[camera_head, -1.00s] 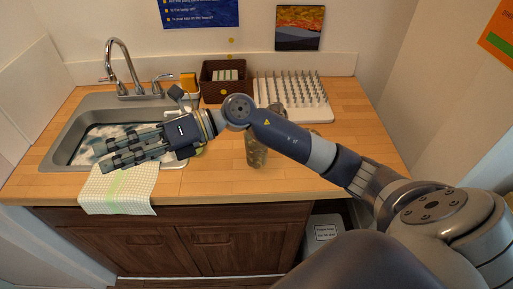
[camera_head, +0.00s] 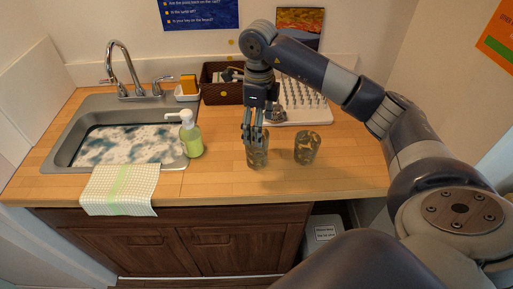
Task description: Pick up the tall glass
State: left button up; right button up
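A patterned clear glass (camera_head: 258,158) stands upright on the wooden counter right of the soap bottle. Its upper part is hidden behind my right gripper (camera_head: 255,138), whose fingers point down at its rim. I cannot tell whether the fingers are around the glass or only in front of it, or how far they are closed. A second, similar glass (camera_head: 307,148) stands upright a little to the right, clear of the gripper. With the first glass's top covered, their heights are hard to compare. My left gripper is not in view.
A green pump soap bottle (camera_head: 191,138) stands left of the glasses, beside the sink (camera_head: 70,148) of foamy water. A pegged drying rack (camera_head: 318,112) and brown basket (camera_head: 216,88) are behind. A towel (camera_head: 118,190) hangs over the front edge. The front right counter is clear.

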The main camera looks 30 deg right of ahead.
aim_at(257, 149)
jog(key=f+p, duration=0.1)
jog(key=f, duration=0.1)
jog(key=f+p, duration=0.1)
jog(key=f, duration=0.1)
jog(key=f+p, duration=0.1)
jog(key=f, duration=0.1)
jog(key=shift+w+a+f, duration=0.15)
jog(key=shift+w+f, duration=0.05)
jog(key=shift+w, duration=0.05)
jog(key=shift+f, duration=0.25)
jog(key=c, duration=1.3)
